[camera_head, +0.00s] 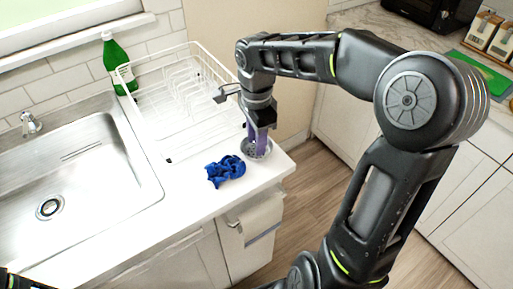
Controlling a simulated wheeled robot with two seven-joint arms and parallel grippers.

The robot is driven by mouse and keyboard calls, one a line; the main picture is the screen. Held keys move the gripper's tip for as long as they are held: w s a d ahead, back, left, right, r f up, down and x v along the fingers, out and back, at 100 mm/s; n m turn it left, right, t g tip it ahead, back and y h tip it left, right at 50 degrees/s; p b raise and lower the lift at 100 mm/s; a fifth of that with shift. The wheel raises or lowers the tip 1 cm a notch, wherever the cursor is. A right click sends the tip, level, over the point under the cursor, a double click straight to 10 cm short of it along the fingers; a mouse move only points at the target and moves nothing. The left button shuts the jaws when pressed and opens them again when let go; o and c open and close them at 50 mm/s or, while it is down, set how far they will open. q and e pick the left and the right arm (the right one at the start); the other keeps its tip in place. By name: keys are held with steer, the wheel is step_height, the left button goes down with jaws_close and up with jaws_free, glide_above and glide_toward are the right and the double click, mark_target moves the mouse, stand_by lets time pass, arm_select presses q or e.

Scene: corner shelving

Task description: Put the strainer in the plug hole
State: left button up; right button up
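The strainer (262,153) is a small round metal piece at the right end of the white counter, next to a blue cloth. My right gripper (256,143) points down right at it, its purple fingers overlapping the strainer in the picture. I cannot tell whether the fingers are closed on it or just above it. The plug hole (49,207) is a dark ring in the bottom of the steel sink (95,190) at the left, and nothing covers it. Only a dark piece of my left arm shows at the bottom left corner; its gripper is out of view.
A crumpled blue cloth (225,171) lies just left of the strainer. A white wire dish rack (165,125) stands between the sink and my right gripper. A green bottle (117,62) stands behind the rack's left side. A tap (31,124) rises at the sink's back edge.

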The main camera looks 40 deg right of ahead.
jaws_close()
stand_by(0.4)
